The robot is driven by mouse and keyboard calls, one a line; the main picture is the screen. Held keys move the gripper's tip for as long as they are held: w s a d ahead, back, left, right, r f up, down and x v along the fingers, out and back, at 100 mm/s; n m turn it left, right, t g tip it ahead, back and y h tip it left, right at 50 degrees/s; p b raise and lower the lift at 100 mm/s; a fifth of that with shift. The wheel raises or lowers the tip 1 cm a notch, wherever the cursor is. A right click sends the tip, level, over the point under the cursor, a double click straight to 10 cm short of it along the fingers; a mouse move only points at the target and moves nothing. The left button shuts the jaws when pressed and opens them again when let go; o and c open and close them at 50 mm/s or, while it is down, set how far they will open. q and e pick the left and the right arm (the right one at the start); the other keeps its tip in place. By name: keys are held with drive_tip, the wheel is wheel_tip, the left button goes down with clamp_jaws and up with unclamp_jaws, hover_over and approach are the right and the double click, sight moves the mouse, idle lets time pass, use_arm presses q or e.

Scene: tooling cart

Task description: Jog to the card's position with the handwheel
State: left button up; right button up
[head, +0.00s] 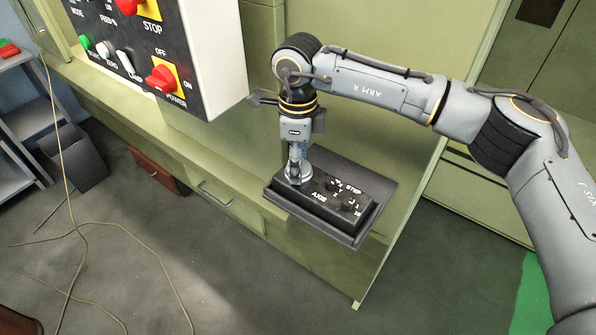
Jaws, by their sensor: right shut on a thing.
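My right gripper (297,165) points down over the left end of a black handwheel box (316,205) with AXIS and STEP labels. It is shut on the handwheel (293,178), a round silvery disc on top of the box. The fingers hide part of the wheel, so the exact grip is hard to see. Two small dark selector knobs, the AXIS knob (333,182) and the STEP knob (350,203), sit to the right of the wheel. My left gripper is out of view. No card and no position display can be seen.
The box rests on a dark tray (378,190) fixed to the green machine front (235,150). A control panel (205,60) with red STOP and POWER knobs hangs at the upper left. A grey bin (75,160) and loose cables lie on the floor at left.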

drive_tip(key=n+b, duration=0.1)
drive_tip(key=b, duration=0.1)
drive_tip(key=n+b, duration=0.1)
drive_tip(key=n, duration=0.1)
drive_tip(key=shift+f+n+b, duration=0.25)
drive_tip(key=shift+n+b, duration=0.05)
drive_tip(key=shift+b, duration=0.05)
drive_tip(key=shift+r+n+b, duration=0.2)
drive_tip(key=shift+n+b, duration=0.9)
drive_tip(key=shift+n, duration=0.6)
drive_tip(key=o, duration=1.2)
drive_tip(key=shift+r, duration=0.15)
wheel_tip(320, 180, up, 12)
drive_tip(key=shift+f, duration=0.1)
